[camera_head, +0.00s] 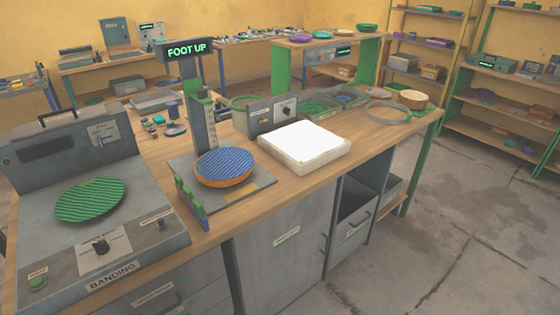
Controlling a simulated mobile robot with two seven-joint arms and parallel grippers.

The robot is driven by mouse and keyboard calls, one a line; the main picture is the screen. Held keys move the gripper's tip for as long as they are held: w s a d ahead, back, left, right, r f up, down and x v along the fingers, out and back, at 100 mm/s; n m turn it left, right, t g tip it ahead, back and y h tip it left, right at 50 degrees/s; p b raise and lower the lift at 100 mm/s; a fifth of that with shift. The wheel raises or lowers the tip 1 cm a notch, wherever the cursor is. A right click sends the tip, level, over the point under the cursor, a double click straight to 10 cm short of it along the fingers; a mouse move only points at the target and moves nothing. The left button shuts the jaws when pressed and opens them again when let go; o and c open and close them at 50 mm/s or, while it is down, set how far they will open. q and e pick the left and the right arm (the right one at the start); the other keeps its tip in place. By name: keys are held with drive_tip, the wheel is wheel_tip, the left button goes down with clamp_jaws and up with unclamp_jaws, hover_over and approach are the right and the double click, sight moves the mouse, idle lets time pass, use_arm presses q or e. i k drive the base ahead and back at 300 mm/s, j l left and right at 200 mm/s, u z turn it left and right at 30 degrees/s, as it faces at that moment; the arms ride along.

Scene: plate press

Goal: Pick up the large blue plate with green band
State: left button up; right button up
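A green ribbed disc (90,200) lies on the grey machine marked "BANDING" (165,255) at the left. A small blue round item (345,98) sits in a tray behind the white block; I cannot tell if it has a green band. I cannot make out a large blue plate with a green band for sure. Neither of my grippers is in view.
A white block (303,144) lies on the wooden bench (330,175). A grey control box (270,114), a clear ring (388,113) and a round wooden piece (413,99) stand behind it. Shelves (510,103) line the right wall. The concrete floor (460,220) at right is clear.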

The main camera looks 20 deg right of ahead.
sight(224, 163)
drive_tip(key=z, duration=0.4)
drive_tip(key=l+u, duration=0.1)
drive_tip(key=u, duration=0.3)
drive_tip(key=i+l+u, duration=0.1)
drive_tip(key=l+u, duration=0.45)
drive_tip(key=l, duration=0.3)
drive_tip(key=l+u, duration=0.25)
drive_tip(key=l, duration=1.95)
drive_tip(key=l+u, duration=0.1)
drive_tip(key=l, duration=1.15)
drive_tip(key=k+l+u, duration=0.1)
drive_tip(key=l, duration=1.15)
